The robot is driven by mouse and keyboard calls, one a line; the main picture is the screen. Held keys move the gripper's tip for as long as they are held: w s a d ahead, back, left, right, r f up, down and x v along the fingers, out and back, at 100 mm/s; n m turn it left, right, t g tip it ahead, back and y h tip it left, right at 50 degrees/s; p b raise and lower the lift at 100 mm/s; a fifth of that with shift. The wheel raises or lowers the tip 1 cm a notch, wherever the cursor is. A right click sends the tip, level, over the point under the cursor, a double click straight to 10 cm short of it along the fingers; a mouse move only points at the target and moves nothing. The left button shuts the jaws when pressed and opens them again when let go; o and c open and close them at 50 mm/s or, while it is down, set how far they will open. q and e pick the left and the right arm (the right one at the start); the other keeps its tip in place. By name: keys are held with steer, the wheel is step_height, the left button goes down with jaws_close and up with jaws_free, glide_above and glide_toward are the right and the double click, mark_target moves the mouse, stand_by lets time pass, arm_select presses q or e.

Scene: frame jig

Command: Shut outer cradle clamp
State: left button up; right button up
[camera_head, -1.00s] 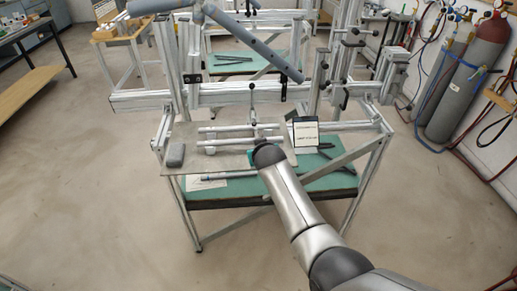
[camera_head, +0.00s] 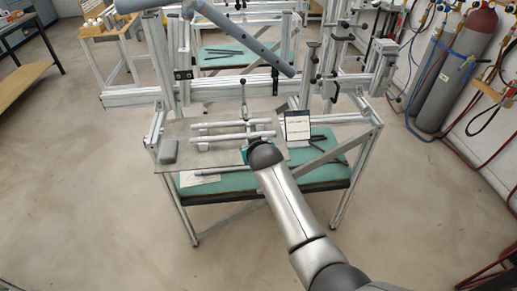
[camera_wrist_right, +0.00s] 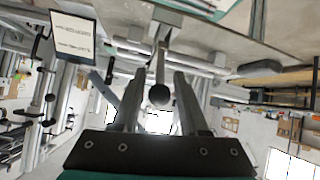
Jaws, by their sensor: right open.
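The clamp lever (camera_head: 243,100) stands upright on the frame jig in the head view, with a dark ball knob on top. In the right wrist view, the lever (camera_wrist_right: 160,62) and its ball knob (camera_wrist_right: 159,94) appear in line with the gap between my right fingers. The depth between knob and fingertips is unclear. My right gripper (camera_wrist_right: 156,86) is open, with nothing visibly held. In the head view its wrist hides the fingers, just in front of the cradle tubes (camera_head: 220,137). The left gripper is out of view.
A tablet-like sign (camera_head: 298,127) stands right of my right wrist; it also shows in the right wrist view (camera_wrist_right: 73,38). A grey block (camera_head: 168,151) lies on the plate's left end. A large grey tube (camera_head: 245,40) slants above the jig. Open floor lies in front.

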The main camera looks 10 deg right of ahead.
arm_select(q)
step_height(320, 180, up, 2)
steer(key=shift+p, duration=0.9)
arm_select(e)
steer(key=v, duration=1.1)
steer(key=shift+s, duration=0.1)
steer(key=shift+c, duration=0.2)
